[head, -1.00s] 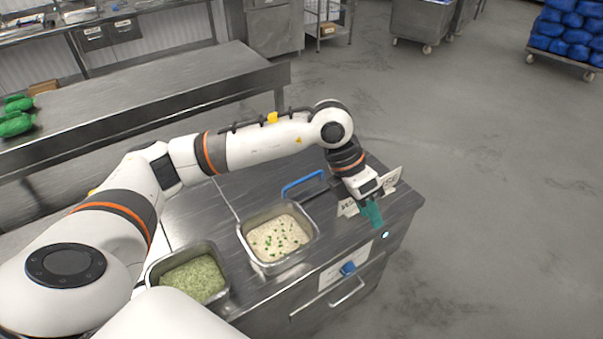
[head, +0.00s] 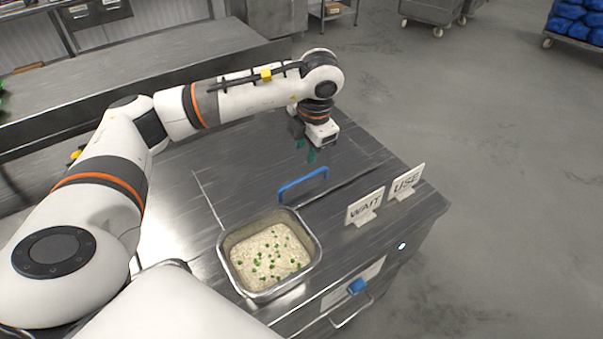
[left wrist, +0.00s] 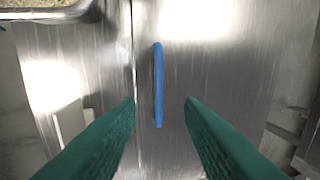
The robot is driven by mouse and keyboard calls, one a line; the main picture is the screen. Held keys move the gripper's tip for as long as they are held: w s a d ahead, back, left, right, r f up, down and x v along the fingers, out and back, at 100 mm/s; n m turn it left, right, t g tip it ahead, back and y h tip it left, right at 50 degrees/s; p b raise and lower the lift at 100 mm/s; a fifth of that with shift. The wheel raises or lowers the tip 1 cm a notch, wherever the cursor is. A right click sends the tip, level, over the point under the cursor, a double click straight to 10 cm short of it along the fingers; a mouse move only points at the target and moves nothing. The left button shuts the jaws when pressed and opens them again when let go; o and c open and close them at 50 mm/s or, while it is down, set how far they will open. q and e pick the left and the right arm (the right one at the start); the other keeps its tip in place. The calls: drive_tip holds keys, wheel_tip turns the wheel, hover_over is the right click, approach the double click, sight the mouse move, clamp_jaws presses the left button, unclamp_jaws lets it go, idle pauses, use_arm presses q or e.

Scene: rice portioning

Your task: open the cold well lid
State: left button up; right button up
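The cold well lid (head: 245,170) is a flat steel panel in the counter top, and it lies closed. Its blue bar handle (head: 303,184) stands along its front edge, behind the rice pan. My left gripper (head: 308,153) hangs above the lid, behind the handle in the head view. In the left wrist view the green fingers are spread wide (left wrist: 160,105), and the blue handle (left wrist: 158,85) shows between and beyond them. The fingers do not touch the handle and hold nothing. My right gripper is not in view.
A steel pan of rice with green bits (head: 270,255) sits in front of the handle. A WAIT sign (head: 365,207) and a USE sign (head: 406,182) stand to its right. A blue knob (head: 356,286) is on the counter front. Open floor lies to the right.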

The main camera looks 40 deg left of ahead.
sight(300, 179)
use_arm(q)
drive_tip(key=f+p, duration=0.1)
drive_tip(key=f, duration=0.2)
drive_tip(key=a+f, duration=0.1)
drive_tip(key=f, duration=0.2)
drive_tip(key=f+p, duration=0.1)
drive_tip(key=f, duration=0.2)
drive_tip(key=shift+w+a+p, duration=0.15)
drive_tip(key=shift+a+p, duration=0.15)
drive_tip(key=shift+a+f, duration=0.1)
drive_tip(key=shift+f, duration=0.6)
drive_tip(key=shift+c, duration=0.5)
drive_tip(key=shift+w, duration=0.1)
drive_tip(key=c, duration=0.6)
clamp_jaws()
